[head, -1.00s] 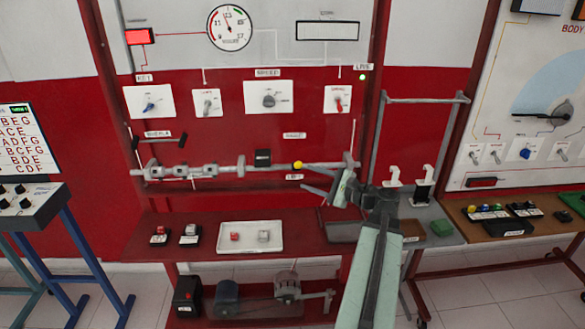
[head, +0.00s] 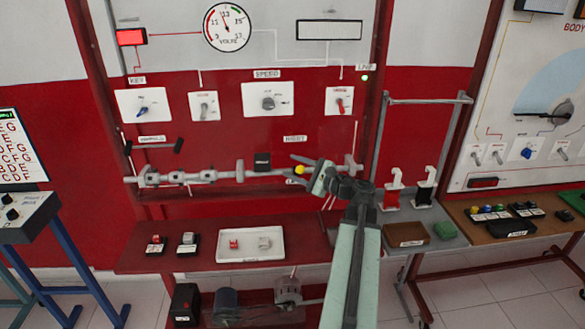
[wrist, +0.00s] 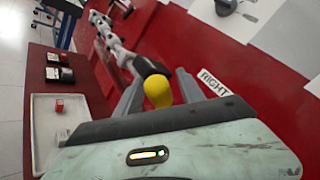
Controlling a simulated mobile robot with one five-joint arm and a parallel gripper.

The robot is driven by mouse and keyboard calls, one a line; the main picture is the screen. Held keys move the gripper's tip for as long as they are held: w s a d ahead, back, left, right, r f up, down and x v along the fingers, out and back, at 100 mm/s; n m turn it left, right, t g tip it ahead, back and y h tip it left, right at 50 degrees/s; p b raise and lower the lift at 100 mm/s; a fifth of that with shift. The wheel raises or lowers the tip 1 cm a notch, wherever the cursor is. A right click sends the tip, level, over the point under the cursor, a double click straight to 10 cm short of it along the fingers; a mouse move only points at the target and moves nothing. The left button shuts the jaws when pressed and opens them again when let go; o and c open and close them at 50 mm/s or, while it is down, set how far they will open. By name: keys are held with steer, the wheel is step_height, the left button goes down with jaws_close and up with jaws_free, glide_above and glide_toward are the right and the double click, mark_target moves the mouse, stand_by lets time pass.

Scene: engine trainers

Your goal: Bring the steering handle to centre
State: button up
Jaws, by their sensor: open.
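The steering handle appears to be the lever with a yellow knob (head: 299,169) in front of the grey shaft assembly (head: 205,176) on the red panel. In the wrist view the yellow knob (wrist: 158,92) sits at the end of a dark stem, under the shaft's far end. My gripper (head: 295,170) is open, with its fingers on either side of the knob in the head view. In the wrist view my gripper (wrist: 158,86) also has the knob between its two grey fingers. Whether either finger touches it cannot be told.
A "RIGHT" label (wrist: 215,83) is on the panel beside the knob. A white tray (head: 250,257) with small parts stands on the red shelf below.

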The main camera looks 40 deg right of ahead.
steer(key=shift+w, duration=0.45)
jaws_close()
stand_by(1.1)
